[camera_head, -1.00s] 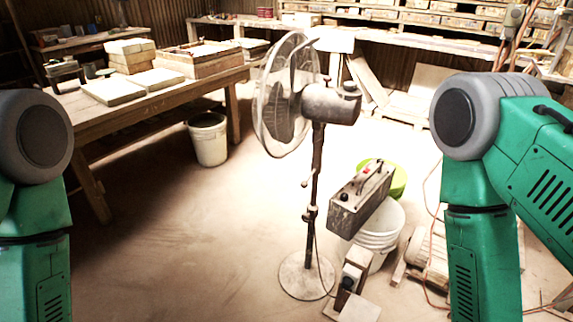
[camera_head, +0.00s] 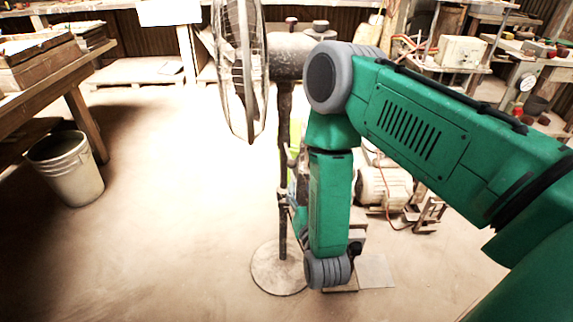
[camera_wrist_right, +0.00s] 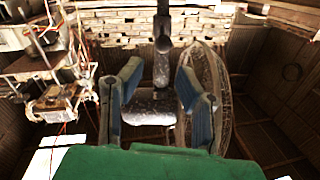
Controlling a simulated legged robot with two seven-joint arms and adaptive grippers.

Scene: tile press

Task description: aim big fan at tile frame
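The big pedestal fan (camera_head: 283,110) stands upright on its round base (camera_head: 272,272). Its wire cage (camera_head: 240,75) faces left and its top is cut off in the head view. A wooden frame-like box (camera_head: 35,68) lies on the left table; I cannot tell whether it is the tile frame. My right arm hangs beside the fan pole and largely hides its gripper in the head view. In the right wrist view, my right gripper (camera_wrist_right: 160,75) has its fingers apart, with the fan's motor housing (camera_wrist_right: 150,107) between or beyond them; contact is unclear. My left gripper is out of view.
A bucket (camera_head: 66,165) stands beside the wooden table (camera_head: 50,92) at left. A motor (camera_head: 383,187) and small items lie on the floor behind my right arm. The floor (camera_head: 180,200) between bucket and fan is clear.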

